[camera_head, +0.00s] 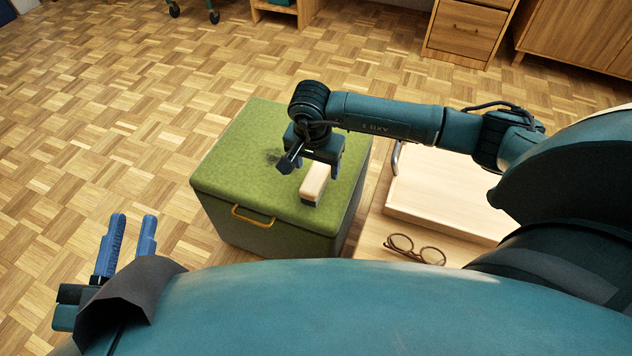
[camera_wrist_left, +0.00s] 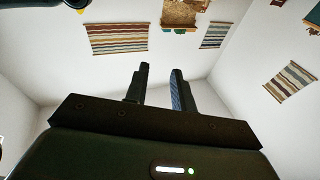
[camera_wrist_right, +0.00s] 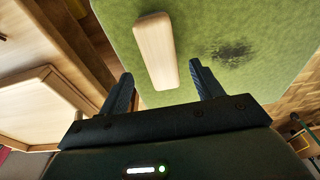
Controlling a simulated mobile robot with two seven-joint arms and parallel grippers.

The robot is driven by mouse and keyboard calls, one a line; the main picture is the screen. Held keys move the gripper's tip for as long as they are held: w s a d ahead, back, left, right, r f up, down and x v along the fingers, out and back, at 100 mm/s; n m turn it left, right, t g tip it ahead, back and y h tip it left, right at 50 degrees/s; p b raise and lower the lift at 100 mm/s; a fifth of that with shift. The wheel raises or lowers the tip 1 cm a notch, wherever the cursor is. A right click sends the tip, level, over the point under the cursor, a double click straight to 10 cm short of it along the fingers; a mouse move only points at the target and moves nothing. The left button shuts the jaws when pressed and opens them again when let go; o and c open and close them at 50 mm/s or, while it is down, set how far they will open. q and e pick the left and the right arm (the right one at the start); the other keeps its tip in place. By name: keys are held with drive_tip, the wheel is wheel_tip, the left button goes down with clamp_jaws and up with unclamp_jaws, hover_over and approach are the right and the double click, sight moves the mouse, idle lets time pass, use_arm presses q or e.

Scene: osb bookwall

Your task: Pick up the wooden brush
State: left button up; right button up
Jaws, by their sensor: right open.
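The wooden brush (camera_head: 314,183) lies on top of a green box with a fabric-like cover (camera_head: 230,165). Its pale wooden back faces up and dark bristles show under its near end. In the right wrist view the brush (camera_wrist_right: 155,50) lies beyond the fingertips, toward the left finger's side. My right gripper (camera_head: 318,168) is open and empty, just above and beside the brush in the head view; it also shows in the right wrist view (camera_wrist_right: 162,82). My left gripper (camera_head: 132,232) is open and empty, raised at the lower left, fingers up; the left wrist view shows its fingers apart (camera_wrist_left: 160,82).
The green box has a yellow handle (camera_head: 253,216) on its front and a dark smudge (camera_wrist_right: 228,53) on top. Free parquet floor (camera_head: 110,110) lies to the left.

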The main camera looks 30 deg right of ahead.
sight(316, 174)
wheel_tip(316, 174, down, 3)
drive_tip(key=shift+w+f+b, duration=0.1)
drive_tip(key=shift+f+b, duration=0.05)
drive_tip(key=shift+b, duration=0.55)
drive_tip(key=shift+w+d+f, duration=0.1)
drive_tip(key=shift+f, duration=0.45)
use_arm(q)
drive_tip(key=shift+w+r+m+t+h, duration=0.25)
drive_tip(key=shift+r+m+t+h, duration=0.05)
drive_tip(key=shift+r+h, duration=0.3)
use_arm(e)
drive_tip(key=shift+r, duration=0.1)
drive_tip(key=c, duration=1.1)
drive_tip(key=shift+c, duration=0.2)
drive_tip(key=shift+r, duration=0.3)
wheel_tip(316, 174, up, 3)
drive_tip(key=shift+f+p, duration=0.1)
drive_tip(key=shift+p, duration=0.65)
wheel_tip(316, 174, up, 6)
drive_tip(key=shift+r+p, duration=0.25)
drive_tip(key=shift+p, duration=0.85)
use_arm(q)
drive_tip(key=shift+s+a+f+g+y, duration=0.1)
drive_tip(key=shift+s+f+g+y, duration=0.2)
drive_tip(key=shift+f+g+y, duration=0.25)
use_arm(e)
drive_tip(key=shift+r, duration=0.1)
